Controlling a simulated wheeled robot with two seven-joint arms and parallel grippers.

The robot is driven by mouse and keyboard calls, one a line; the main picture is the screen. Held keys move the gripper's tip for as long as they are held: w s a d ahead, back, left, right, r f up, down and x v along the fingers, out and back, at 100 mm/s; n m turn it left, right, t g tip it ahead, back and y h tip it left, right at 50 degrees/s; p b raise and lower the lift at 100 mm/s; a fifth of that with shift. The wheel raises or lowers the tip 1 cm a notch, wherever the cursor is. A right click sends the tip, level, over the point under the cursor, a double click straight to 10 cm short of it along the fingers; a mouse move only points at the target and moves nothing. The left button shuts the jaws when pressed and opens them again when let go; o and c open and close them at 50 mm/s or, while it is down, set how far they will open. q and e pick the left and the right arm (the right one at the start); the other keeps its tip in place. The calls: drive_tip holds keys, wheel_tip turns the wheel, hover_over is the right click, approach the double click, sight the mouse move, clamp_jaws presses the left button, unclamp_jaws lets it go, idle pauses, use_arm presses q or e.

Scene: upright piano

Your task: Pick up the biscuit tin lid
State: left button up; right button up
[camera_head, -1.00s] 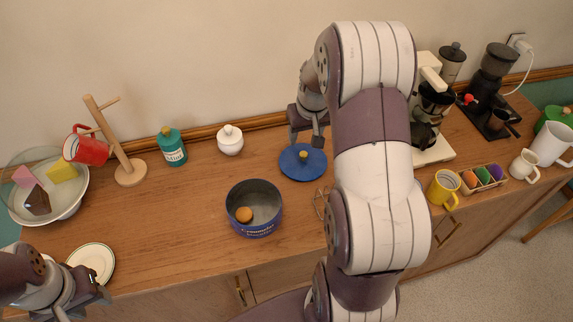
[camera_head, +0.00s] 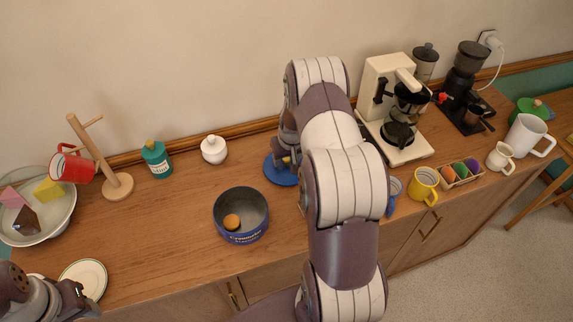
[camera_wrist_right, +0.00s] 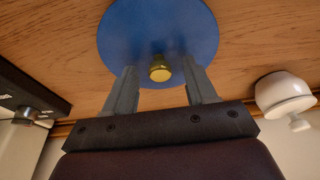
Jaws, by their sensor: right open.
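The biscuit tin lid is a flat blue disc (camera_head: 272,174) lying on the wooden cabinet top behind the tin, partly hidden by my right arm. My right gripper (camera_head: 287,160) is open over the lid. In the wrist view its fingertips (camera_wrist_right: 159,70) appear on either side of the knob, with a gap on each side. The open blue biscuit tin (camera_head: 243,237) holds an orange-brown biscuit (camera_head: 231,221). My left gripper (camera_head: 82,300) is at the lower left, away from the lid.
A white lidded pot (camera_head: 214,150) and a green bottle (camera_head: 156,160) stand left of the lid. The coffee machine (camera_head: 378,88) and yellow mug (camera_head: 424,185) are to the right. A mug tree (camera_head: 117,186) and bowl (camera_head: 60,232) stand far left. The wall is close behind.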

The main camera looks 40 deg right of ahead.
clamp_jaws()
